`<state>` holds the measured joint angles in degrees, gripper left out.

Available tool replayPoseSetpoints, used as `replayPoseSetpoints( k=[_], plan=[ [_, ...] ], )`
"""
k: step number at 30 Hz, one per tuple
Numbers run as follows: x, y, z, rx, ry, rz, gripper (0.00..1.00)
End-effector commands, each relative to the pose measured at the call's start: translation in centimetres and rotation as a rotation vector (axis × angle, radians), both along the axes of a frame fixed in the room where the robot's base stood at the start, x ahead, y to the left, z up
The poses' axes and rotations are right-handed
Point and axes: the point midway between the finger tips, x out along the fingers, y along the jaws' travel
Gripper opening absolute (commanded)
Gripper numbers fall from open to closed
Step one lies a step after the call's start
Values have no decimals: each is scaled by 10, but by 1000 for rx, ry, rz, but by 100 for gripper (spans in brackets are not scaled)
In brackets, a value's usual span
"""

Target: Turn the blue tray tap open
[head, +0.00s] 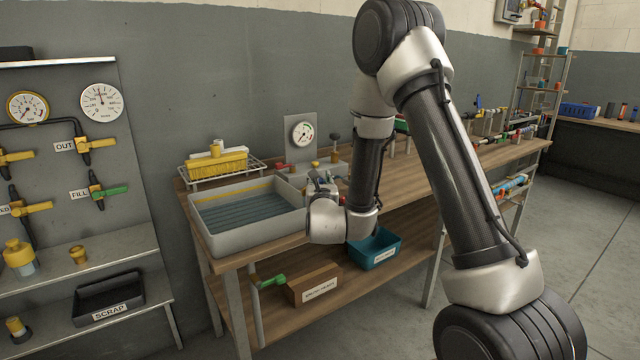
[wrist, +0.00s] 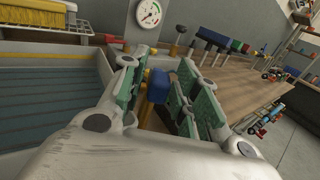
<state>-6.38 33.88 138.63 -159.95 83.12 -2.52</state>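The blue tray tap (wrist: 156,86) shows in the wrist view as a blue handle with yellow metal below it, beside the grey tray. My gripper (wrist: 163,80) has its green-padded fingers on either side of the blue handle. The fingers look apart, with the handle between them; whether either pad touches it is hard to tell. In the head view my gripper (head: 322,182) is at the right end of the grey tray (head: 247,238), and the tap is hidden behind it. The tray has a blue ribbed bottom.
A gauge (head: 303,134) on an upright plate stands behind the tap. A yellow brush (head: 217,163) lies on a wire rack behind the tray. A teal bin (head: 374,250) and a cardboard box (head: 313,284) are on the lower shelf. Several tools stand along the bench to the right.

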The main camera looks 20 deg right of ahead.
Motion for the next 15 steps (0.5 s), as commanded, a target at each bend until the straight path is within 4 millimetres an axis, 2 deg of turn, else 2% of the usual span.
replayPoseSetpoints(
  k=[10,15],
  plan=[
    [0,0,1,0,1,0,39],
    [0,0,24,1,-2,0,39]
  ],
)
